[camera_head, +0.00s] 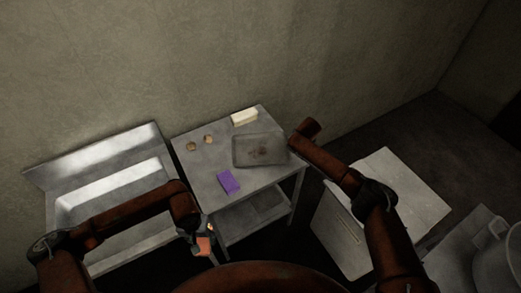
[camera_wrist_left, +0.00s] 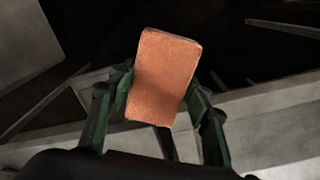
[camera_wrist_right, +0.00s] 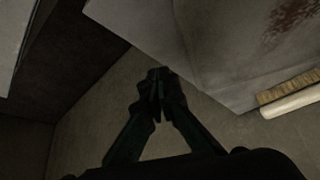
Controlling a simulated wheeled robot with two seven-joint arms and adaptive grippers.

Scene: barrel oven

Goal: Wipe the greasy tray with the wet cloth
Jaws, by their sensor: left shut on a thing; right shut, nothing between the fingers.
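The greasy tray (camera_head: 240,154) lies on the metal table, with a reddish-brown stain on its bottom. My left gripper (camera_head: 200,236) is shut on an orange block (camera_head: 204,246), in front of the table's left front corner. In the left wrist view the orange block (camera_wrist_left: 163,80) sits tilted between the two fingers. A purple folded piece (camera_head: 229,182) lies flat near the table's front edge; I cannot tell whether it or the orange block is the wet cloth. My right gripper (camera_wrist_right: 157,88) is shut and empty beside the table's edge; the head view hardly shows it.
A cream block (camera_head: 244,117) lies at the table's back edge; two small brown lumps (camera_head: 208,139) lie to its left. A metal sink (camera_head: 115,182) stands left of the table (camera_head: 206,170). A pale cabinet (camera_head: 400,185) stands to the right, with a bucket (camera_head: 497,262) beyond.

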